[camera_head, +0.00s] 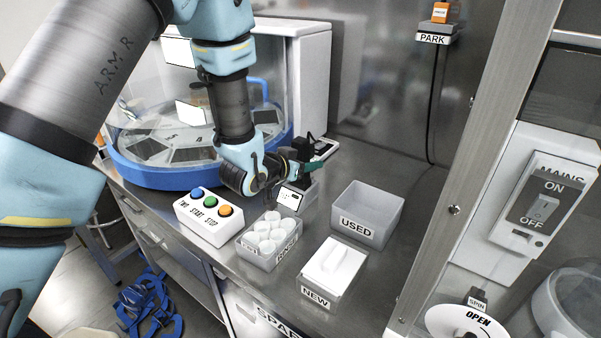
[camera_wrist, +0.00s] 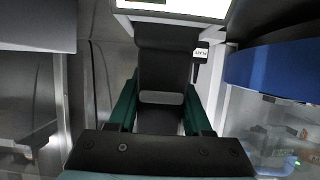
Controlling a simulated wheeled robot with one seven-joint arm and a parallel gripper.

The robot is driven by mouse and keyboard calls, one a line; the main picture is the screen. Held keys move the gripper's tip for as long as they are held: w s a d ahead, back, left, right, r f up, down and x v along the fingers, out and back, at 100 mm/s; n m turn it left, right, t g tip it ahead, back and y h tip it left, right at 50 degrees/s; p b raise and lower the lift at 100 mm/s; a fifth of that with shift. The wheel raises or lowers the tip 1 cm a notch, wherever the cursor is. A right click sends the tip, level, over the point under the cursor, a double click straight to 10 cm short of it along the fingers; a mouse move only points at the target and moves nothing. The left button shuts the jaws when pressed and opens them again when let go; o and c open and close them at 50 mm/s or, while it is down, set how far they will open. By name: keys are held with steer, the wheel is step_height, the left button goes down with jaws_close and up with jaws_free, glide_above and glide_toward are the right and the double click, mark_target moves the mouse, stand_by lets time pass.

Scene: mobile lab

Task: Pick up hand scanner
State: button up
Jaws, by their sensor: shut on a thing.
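The hand scanner looks like the black upright body (camera_wrist: 165,55) in the wrist view, with a small white label on a tab at its right. My gripper (camera_wrist: 160,108) has its green fingers on both sides of this body and is shut on it. In the head view my gripper (camera_head: 309,167) is at the back of the counter. The black top of the scanner (camera_head: 303,147) shows just behind the fingers, and its lower part is hidden. I cannot tell whether it touches the counter or its stand.
A small box with a display (camera_head: 290,198) stands just below my gripper. A blue-rimmed round machine (camera_head: 150,172) is at the left. The button box (camera_head: 209,217), RINSE tray (camera_head: 262,262), USED bin (camera_head: 351,228) and NEW box (camera_head: 316,294) stand in front. Bare counter lies at the right.

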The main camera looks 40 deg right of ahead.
jaws_close()
steer(key=shift+r, duration=0.1)
